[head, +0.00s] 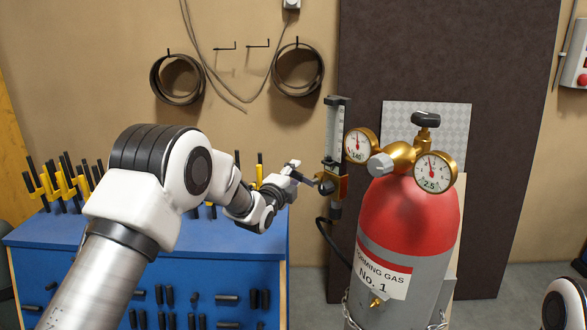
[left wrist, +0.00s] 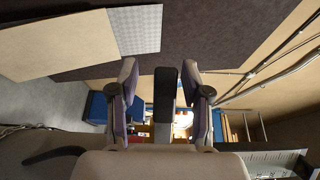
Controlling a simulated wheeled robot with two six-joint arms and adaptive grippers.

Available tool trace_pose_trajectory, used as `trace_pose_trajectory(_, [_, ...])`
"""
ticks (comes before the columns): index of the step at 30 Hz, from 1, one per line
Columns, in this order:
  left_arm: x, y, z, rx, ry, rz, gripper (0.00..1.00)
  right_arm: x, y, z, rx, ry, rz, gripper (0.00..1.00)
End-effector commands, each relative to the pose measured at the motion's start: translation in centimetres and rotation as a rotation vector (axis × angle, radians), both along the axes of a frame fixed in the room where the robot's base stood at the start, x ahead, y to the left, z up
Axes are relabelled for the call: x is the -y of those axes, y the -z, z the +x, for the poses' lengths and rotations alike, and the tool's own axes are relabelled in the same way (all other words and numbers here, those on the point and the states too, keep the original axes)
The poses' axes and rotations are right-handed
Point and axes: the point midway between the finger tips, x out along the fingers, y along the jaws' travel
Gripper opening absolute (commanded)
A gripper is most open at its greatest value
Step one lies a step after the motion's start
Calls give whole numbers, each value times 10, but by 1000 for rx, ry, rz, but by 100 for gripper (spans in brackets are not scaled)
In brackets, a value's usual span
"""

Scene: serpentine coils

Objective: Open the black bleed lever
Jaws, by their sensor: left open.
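The black bleed lever (head: 326,187) sticks out to the left from the brass fitting below the clear flow tube on the gas cylinder's regulator. In the left wrist view, a black bar (left wrist: 165,92), which looks like this lever, lies between my fingers with a gap on each side. My left gripper (head: 304,175) is open at the lever's end in the head view; it also shows in the left wrist view (left wrist: 160,82), with one finger on each side of the bar. My right gripper is out of view.
The red and grey cylinder (head: 410,225) stands right of the lever, with two gauges, a grey knob (head: 381,165) and a top valve (head: 426,119). A black hose (head: 330,236) hangs below. A blue bench (head: 150,245) with several clamps stands left.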

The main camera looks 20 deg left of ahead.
Motion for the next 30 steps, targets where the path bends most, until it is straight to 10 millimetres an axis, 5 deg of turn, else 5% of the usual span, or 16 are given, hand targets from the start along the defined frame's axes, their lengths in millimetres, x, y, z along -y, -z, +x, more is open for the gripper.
trace_pose_trajectory(7, [1,1,1,0,1,0,44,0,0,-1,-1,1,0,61])
trace_pose_trajectory(11, [1,1,1,0,1,0,0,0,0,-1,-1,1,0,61])
trace_pose_trajectory(22, [-1,1,1,10,-2,9,0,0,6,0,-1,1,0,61])
trace_pose_trajectory(30, [-1,0,1,67,-3,89,0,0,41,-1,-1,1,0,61])
